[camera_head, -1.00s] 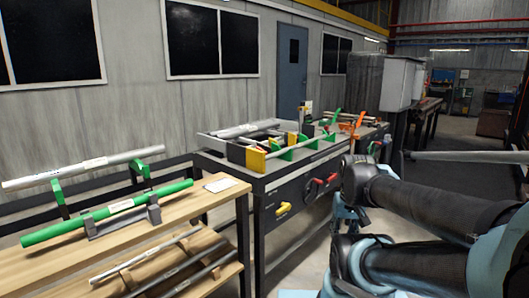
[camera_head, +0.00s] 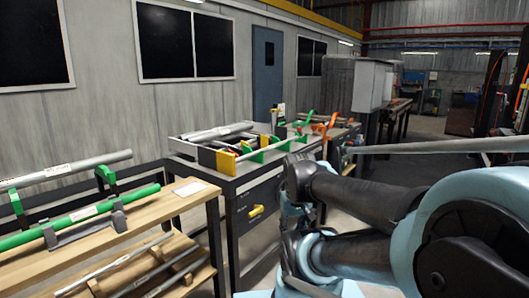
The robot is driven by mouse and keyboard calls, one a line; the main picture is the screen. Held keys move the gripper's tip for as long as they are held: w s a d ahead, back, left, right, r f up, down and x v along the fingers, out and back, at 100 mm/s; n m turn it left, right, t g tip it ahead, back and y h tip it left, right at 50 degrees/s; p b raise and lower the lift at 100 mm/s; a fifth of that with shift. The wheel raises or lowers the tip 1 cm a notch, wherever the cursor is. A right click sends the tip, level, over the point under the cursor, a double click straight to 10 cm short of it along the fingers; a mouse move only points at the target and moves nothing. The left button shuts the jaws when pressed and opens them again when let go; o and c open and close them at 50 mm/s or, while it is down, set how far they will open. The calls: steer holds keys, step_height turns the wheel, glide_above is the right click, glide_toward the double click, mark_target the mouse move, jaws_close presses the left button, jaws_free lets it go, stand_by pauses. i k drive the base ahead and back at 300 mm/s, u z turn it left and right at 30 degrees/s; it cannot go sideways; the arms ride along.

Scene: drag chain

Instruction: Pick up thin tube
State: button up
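Thin tubes lie on the lower shelf at the bottom left: a light one (camera_head: 115,264) and a darker one (camera_head: 150,276) beside it. A thicker grey tube (camera_head: 65,170) and a green tube (camera_head: 80,217) rest in holders on the tabletop above. A long thin grey rod (camera_head: 440,146) reaches in from the right edge, above my arm. What holds it is out of frame. My arm's dark and blue links fill the lower right. My gripper is not in view.
The wooden table (camera_head: 150,212) stands at the left with a white sheet (camera_head: 189,188) on it. A dark workbench (camera_head: 244,180) behind it carries a tray with tubes and yellow, green and orange parts. A grey cabinet (camera_head: 370,85) stands farther back. Open floor lies beyond my arm.

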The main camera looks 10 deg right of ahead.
mark_target(239, 160)
steer(key=i, duration=0.9)
